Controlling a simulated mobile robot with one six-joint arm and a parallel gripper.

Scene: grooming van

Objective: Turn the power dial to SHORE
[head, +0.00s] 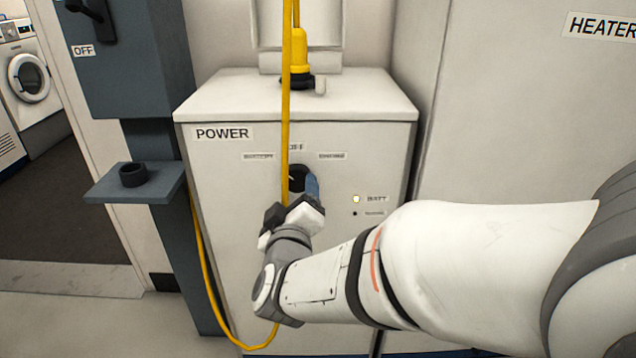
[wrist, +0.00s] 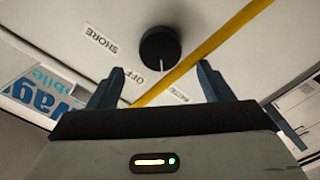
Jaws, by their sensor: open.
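The power dial (wrist: 160,46) is a round black knob on the front of the white POWER cabinet (head: 240,230). In the wrist view its pale mark points down, seemingly between the OFF label (wrist: 137,79) and a third, blurred label (wrist: 178,95). The SHORE label (wrist: 100,40) is left of the dial there. In the head view the dial (head: 298,177) is partly hidden by the cable and a finger. My gripper (wrist: 160,78) is open, with its two blue fingers spread. It faces the dial with nothing gripped. In the head view my gripper (head: 312,188) is low in front of the dial.
A yellow cable (head: 286,120) hangs down across the cabinet, close beside the dial and my gripper; its plug (head: 299,55) is above. The BATT light (head: 356,199) is lit; the lamp below it (head: 355,213) is dark. A blue-grey shelf (head: 105,185) juts out left.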

